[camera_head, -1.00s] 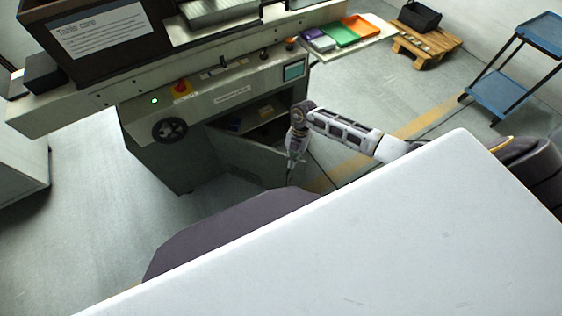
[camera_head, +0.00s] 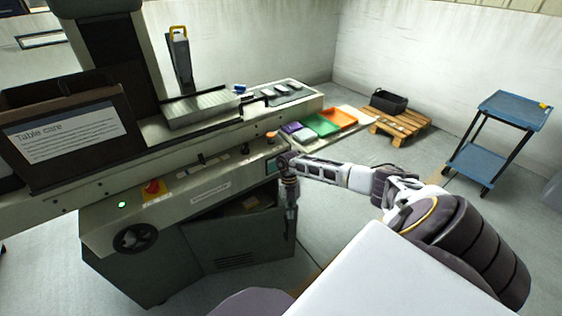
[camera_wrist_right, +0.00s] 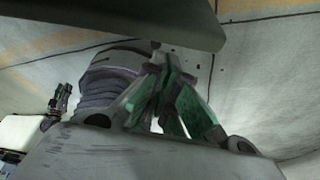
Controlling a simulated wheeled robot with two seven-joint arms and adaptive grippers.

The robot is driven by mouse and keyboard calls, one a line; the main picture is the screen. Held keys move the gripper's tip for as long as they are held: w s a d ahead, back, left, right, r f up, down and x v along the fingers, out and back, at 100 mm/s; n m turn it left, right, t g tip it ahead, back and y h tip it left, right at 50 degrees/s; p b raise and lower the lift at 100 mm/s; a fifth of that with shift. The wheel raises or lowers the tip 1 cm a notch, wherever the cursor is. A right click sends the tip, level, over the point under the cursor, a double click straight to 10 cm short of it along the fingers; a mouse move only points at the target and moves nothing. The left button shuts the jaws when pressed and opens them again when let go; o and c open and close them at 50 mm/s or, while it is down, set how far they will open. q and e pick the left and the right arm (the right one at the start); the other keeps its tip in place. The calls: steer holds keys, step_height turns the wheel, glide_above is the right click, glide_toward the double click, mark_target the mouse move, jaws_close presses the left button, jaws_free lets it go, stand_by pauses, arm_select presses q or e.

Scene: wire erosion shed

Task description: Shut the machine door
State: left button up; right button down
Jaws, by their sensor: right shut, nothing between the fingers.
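The machine door (camera_head: 235,250) is a dark grey-green panel with vent slots, low on the front of the machine (camera_head: 165,215). It stands ajar, and a gap above its top edge shows part of the cabinet inside (camera_head: 252,203). My right gripper (camera_head: 289,228) points down at the door's right end; whether it touches the door I cannot tell. In the right wrist view its greenish fingers (camera_wrist_right: 160,72) meet, shut and empty, close below a dark edge that looks like the door (camera_wrist_right: 150,22). My left gripper is out of view.
A white surface (camera_head: 390,285) fills the lower right foreground. A handwheel (camera_head: 134,238) and a red knob (camera_head: 152,187) are on the machine front. A pallet (camera_head: 398,125) and a blue trolley (camera_head: 492,135) stand at the back right. Floor between them is clear.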

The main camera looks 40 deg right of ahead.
steer(key=shift+w+d, duration=0.45)
steer(key=shift+w, duration=0.25)
steer(key=shift+s, duration=0.2)
